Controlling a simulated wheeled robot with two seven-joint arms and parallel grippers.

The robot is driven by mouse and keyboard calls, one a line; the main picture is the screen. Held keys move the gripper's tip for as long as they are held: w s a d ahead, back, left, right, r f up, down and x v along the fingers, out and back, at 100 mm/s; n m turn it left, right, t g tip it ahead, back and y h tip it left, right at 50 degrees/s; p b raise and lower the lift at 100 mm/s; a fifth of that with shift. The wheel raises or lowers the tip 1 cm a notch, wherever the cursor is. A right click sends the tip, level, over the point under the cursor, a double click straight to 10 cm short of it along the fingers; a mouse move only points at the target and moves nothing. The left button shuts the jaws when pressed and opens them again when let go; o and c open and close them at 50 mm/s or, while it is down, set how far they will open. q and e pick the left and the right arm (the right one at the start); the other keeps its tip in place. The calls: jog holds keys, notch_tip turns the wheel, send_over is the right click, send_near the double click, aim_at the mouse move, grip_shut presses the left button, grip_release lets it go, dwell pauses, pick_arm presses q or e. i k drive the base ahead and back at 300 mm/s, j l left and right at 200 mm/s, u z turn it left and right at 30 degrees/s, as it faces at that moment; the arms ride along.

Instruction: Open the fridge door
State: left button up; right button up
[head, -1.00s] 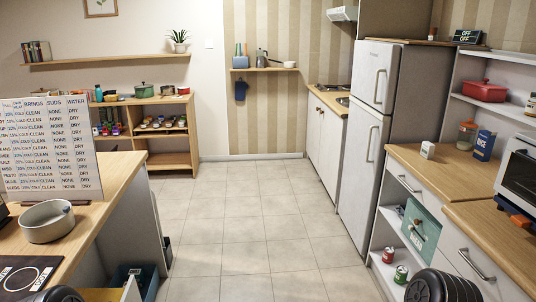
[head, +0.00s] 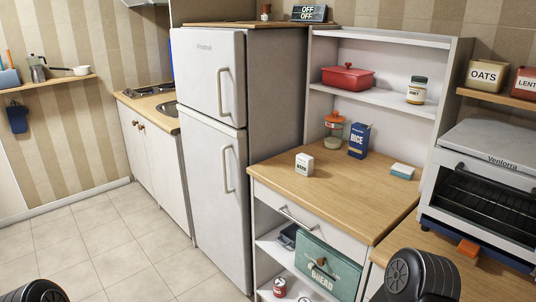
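The fridge (head: 222,190) stands left of centre in the head view, pale grey, with a smaller upper door (head: 208,75) and a taller lower door (head: 213,170). Both doors look shut. The upper door has a vertical handle (head: 225,92) near its right edge. The lower door has a similar handle (head: 227,170) near its right edge. Dark rounded parts of my arms show at the bottom left and bottom right, well apart from the fridge. My gripper fingers are not in view.
A wooden-topped cabinet (head: 300,180) with a drawer and open shelves stands right of the fridge, holding a rice box (head: 359,141) and a green bread bin (head: 327,266). A toaster oven (head: 487,190) is at the far right. Tiled floor (head: 110,245) in front and left is clear.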

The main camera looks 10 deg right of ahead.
aim_at(216, 152)
jog(key=i+j+z, duration=0.15)
jog(key=i+z, duration=0.3)
jog(key=i+j+z, duration=0.65)
jog(key=z, duration=0.2)
jog(key=i, duration=0.05)
